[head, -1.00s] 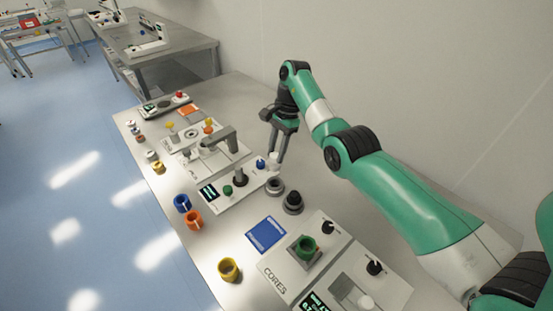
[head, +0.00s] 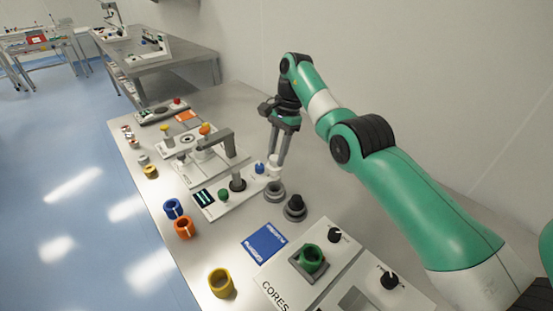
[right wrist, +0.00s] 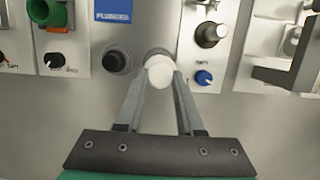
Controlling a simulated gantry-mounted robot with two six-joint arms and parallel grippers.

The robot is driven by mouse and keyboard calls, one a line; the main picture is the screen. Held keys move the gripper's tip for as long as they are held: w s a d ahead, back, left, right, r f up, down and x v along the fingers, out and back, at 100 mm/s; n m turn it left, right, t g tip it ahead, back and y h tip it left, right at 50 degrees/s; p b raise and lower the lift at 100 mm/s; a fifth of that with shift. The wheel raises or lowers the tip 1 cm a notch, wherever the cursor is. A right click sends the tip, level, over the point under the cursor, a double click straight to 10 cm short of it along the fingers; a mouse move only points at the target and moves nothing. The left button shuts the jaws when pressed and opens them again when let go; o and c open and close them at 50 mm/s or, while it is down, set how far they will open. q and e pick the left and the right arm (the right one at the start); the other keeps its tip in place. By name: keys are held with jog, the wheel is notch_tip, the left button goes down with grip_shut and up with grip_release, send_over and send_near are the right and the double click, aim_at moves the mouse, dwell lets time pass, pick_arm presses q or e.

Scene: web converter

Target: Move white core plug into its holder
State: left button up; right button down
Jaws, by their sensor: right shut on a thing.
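The white core plug (head: 273,168) is between the fingertips of my right gripper (head: 276,160), which is shut on it. A round grey holder (head: 275,192) stands on the table just below the plug in the head view. In the right wrist view the plug (right wrist: 159,73) shows as a white disc between the fingertips (right wrist: 160,76). It overlaps the near side of the holder's ring (right wrist: 158,53). I cannot tell whether the plug touches the holder. My left gripper is not in view.
A similar holder with a black plug (head: 296,205) stands beside the grey holder. A white panel with a blue knob (head: 260,168) lies close on the other side. A blue card (head: 264,243) and a CORES panel (head: 276,288) are nearer. Bare table lies behind the holders.

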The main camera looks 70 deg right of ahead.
jog(key=shift+f+b, duration=1.8)
jog(key=shift+f, duration=0.5)
jog(key=shift+r, duration=0.1)
jog(key=shift+f+b, duration=1.75)
jog(key=shift+f, duration=0.55)
jog(key=shift+c, duration=2.3)
grip_release()
